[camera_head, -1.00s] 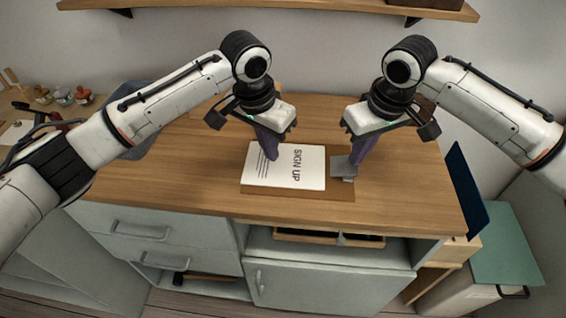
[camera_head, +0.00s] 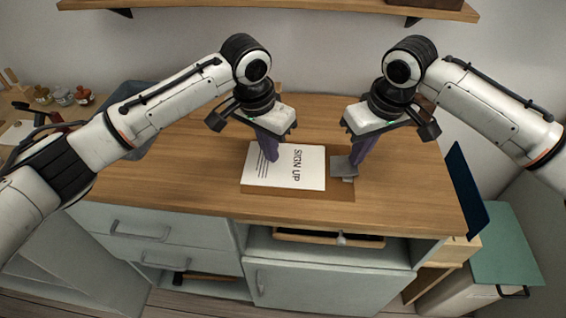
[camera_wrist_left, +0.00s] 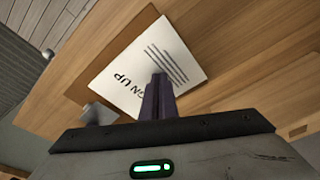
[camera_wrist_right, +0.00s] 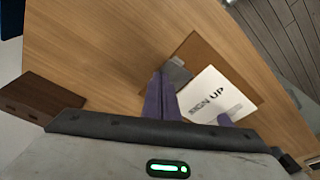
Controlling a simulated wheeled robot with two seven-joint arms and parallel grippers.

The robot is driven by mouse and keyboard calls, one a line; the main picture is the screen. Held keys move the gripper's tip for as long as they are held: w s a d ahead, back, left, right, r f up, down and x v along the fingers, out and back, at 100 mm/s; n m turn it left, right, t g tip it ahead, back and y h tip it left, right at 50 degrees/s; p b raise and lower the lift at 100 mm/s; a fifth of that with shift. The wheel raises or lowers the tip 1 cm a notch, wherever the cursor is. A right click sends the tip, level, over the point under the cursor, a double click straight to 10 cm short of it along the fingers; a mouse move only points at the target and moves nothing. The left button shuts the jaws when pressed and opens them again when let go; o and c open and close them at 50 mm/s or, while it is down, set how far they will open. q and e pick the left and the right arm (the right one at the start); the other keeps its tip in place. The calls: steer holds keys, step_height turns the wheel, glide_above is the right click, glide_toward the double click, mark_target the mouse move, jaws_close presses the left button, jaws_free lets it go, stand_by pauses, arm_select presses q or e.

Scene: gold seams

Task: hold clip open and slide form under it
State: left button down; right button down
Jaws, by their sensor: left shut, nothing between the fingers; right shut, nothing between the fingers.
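The white form (camera_head: 305,170), printed "SIGN UP", lies on a brown clipboard (camera_head: 300,193) on the wooden counter. The grey clip (camera_head: 341,168) sits at the clipboard's right end, beside the form's right edge with a small gap. My left gripper (camera_head: 273,157) is shut, its purple fingertips at the form's upper left part; it also shows in the left wrist view (camera_wrist_left: 158,82). My right gripper (camera_head: 354,173) is shut with its tips at the clip; in the right wrist view (camera_wrist_right: 161,78) they are beside the clip (camera_wrist_right: 177,73). Exact contact of either is hard to tell.
The wooden counter (camera_head: 210,165) is clear around the clipboard. A dark wooden block (camera_wrist_right: 42,98) stands near the right arm. Small jars (camera_head: 62,96) stand on a side surface at the far left. A shelf (camera_head: 270,5) hangs above.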

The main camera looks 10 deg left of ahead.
mark_target(260, 161)
arm_select(q)
steer(key=shift+f, duration=0.4)
stand_by(0.8)
steer(key=shift+a+r, duration=0.1)
steer(key=shift+a, duration=0.05)
stand_by(0.6)
steer(key=shift+a, duration=0.55)
steer(key=shift+a, duration=0.1)
steer(key=shift+a, duration=0.5)
steer(key=shift+a, duration=0.25)
steer(key=shift+a, duration=2.45)
